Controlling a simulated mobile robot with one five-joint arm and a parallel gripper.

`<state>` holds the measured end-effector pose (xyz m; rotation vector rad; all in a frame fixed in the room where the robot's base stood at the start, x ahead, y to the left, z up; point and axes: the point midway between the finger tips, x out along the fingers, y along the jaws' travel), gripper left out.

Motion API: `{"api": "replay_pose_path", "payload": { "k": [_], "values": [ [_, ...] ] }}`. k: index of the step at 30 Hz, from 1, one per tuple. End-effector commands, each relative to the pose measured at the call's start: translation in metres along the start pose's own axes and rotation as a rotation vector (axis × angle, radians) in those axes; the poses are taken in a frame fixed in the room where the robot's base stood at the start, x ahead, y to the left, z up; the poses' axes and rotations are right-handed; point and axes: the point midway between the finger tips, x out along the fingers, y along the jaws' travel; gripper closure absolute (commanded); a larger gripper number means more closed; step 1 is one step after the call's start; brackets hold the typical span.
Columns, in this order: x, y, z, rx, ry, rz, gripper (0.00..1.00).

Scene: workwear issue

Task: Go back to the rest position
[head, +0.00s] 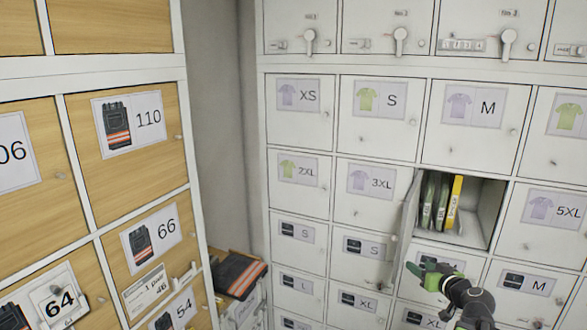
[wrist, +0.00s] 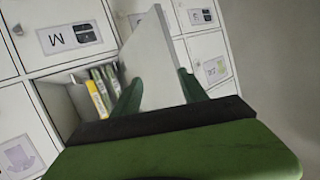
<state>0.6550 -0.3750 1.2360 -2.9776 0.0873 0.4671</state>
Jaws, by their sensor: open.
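My gripper (head: 424,275) is at the lower right in the head view, just below and in front of an open locker compartment. It is open, and its green fingers also show in the wrist view (wrist: 160,90). The compartment's white door (head: 404,228) is swung outward to the left. In the wrist view the door (wrist: 158,65) stands between my two spread fingers; whether they touch it I cannot tell. The open compartment (head: 483,212) holds several upright packets, green-edged ones and a yellow one (head: 454,203). No object is held.
White lockers (head: 385,112) with shirt and size labels fill the back; the other doors look shut. Wooden-fronted lockers (head: 126,160) stand close on the left. A dark folded garment with orange stripes (head: 238,275) lies on a low unit between them.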

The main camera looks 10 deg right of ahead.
Motion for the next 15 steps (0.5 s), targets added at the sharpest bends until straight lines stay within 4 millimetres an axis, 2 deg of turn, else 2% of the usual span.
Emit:
{"api": "replay_pose_path", "payload": {
  "k": [1,3,5,7,10,12,15],
  "values": [
    [0.02,-0.037,0.025,-0.002,-0.067,-0.068,0.49],
    [0.038,-0.088,0.058,0.004,-0.186,-0.153,0.49],
    [0.049,-0.131,0.089,0.006,-0.299,-0.215,0.49],
    [0.056,-0.179,0.129,0.003,-0.445,-0.268,0.49],
    [0.053,-0.243,0.191,-0.013,-0.684,-0.298,0.49],
    [0.042,-0.281,0.236,-0.038,-0.864,-0.271,0.49],
    [0.019,-0.317,0.284,-0.083,-1.078,-0.165,0.49]
  ]
}}
